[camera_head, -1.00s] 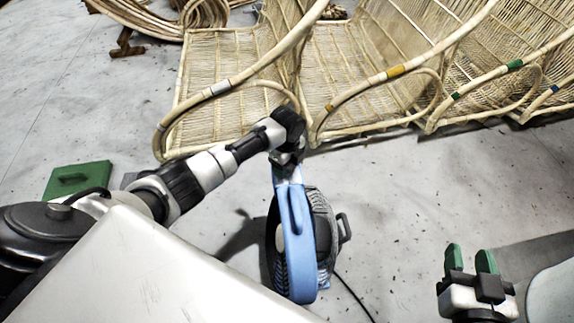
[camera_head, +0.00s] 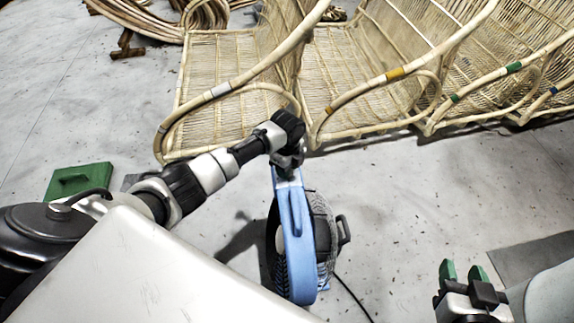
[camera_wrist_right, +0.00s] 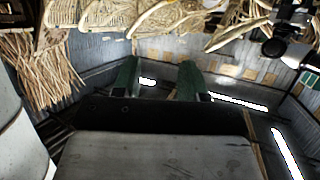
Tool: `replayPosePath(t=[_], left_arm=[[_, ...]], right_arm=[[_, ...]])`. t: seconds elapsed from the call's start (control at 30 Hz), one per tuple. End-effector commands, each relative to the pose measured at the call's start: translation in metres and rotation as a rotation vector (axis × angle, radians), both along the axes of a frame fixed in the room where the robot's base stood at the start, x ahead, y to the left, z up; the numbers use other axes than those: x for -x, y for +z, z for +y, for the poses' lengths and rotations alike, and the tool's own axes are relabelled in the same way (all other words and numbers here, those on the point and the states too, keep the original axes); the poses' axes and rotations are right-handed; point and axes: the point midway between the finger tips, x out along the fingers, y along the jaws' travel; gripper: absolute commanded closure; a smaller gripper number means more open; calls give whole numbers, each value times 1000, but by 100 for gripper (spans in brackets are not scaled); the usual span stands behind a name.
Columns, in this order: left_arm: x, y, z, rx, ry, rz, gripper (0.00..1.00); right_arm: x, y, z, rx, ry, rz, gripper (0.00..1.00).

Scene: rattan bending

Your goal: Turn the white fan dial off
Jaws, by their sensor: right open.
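A blue floor fan (camera_head: 299,245) with a dark grey motor housing stands on the concrete floor, seen from above. A pale round part (camera_head: 280,238) shows at its left side; I cannot tell whether it is the white dial. My left arm reaches in from the left, and its gripper (camera_head: 287,168) is at the top of the fan's blue frame, seeming to touch it. Its fingers are mostly hidden. My right gripper (camera_head: 463,271), with green fingertips, is open and empty at the lower right, well apart from the fan. Its fingers also show in the right wrist view (camera_wrist_right: 158,80).
Woven rattan chairs (camera_head: 385,90) line the back, close behind the left gripper. A green object (camera_head: 79,181) lies on the floor at left. A dark cable (camera_head: 352,293) runs from the fan. The floor between the fan and my right gripper is clear.

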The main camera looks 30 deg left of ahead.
Motion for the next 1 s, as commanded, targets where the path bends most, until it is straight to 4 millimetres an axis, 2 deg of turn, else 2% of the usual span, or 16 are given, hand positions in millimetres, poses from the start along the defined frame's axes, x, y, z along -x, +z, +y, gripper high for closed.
replayPosePath(t=[0.27, 0.4, 0.6, 0.9, 1.0], left_arm=[[1, 3, -1, 3, 126, 2, 88], [1, 3, -1, 2, 200, 3, 88], [0, 3, -2, 3, 309, 2, 88], [0, 4, -1, 3, 509, 1, 88], [0, 4, -2, 4, 602, 2, 88]], right_arm=[[41, -36, -19, 93, -29, 398, 57], [72, -50, -30, 140, -45, 619, 57], [118, -58, -45, 197, -67, 902, 57], [116, -38, -44, 194, -65, 888, 57], [106, -68, -42, 196, -62, 908, 57]])
